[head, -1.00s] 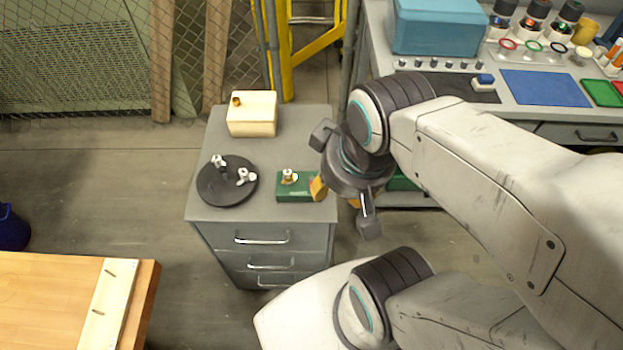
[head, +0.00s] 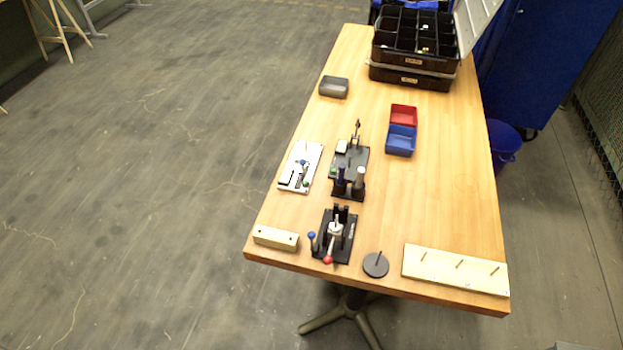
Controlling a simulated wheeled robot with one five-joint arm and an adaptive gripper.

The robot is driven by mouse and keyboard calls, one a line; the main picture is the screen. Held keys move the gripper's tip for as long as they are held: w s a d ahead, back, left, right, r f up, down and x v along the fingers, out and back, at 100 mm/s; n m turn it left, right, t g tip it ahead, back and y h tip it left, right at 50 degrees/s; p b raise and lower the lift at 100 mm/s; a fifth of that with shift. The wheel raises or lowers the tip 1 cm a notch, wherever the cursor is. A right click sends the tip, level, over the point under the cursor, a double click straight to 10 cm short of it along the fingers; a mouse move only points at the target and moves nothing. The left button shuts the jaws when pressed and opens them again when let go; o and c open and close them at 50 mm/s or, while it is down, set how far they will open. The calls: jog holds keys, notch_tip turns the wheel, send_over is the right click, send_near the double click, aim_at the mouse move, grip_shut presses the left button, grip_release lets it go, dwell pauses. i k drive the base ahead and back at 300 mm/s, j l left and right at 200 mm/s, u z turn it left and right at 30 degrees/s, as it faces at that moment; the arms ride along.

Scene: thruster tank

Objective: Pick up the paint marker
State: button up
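I cannot make out a paint marker for certain in the head view. Several small upright tools stand in a black rack (head: 349,162) on the wooden table (head: 440,200); one has a dark blue handle (head: 341,178) and one a pale top (head: 360,177). They are too small to tell whether one is a marker. My gripper and arm are out of view.
A black fixture (head: 335,238) with red and blue knobs, a round dark base with a pin (head: 376,265), a pegged board (head: 455,270) and a wooden block (head: 275,238) line the near edge. Red (head: 403,115) and blue bins (head: 400,140) stand mid-table. Open floor lies left.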

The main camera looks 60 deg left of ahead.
aim_at(361, 170)
jog(key=j+u, duration=0.15)
jog(key=u, duration=0.35)
jog(key=i+j+u, duration=0.1)
jog(key=u, duration=0.4)
jog(key=i+u, duration=0.1)
jog(key=u, duration=0.4)
jog(key=i+j+u, duration=0.1)
jog(key=u, duration=0.4)
jog(key=i+j, duration=0.15)
jog(key=j, duration=0.25)
jog(key=i+j, duration=0.15)
jog(key=j, duration=0.25)
jog(key=i+j, duration=0.15)
jog(key=j, duration=0.25)
jog(key=i+j, duration=0.1)
jog(key=j, duration=0.35)
jog(key=i+j, duration=0.2)
jog(key=j, duration=0.15)
jog(key=i+j, duration=0.4)
jog(key=i, duration=0.35)
jog(key=i+j, duration=0.2)
jog(key=i, duration=0.3)
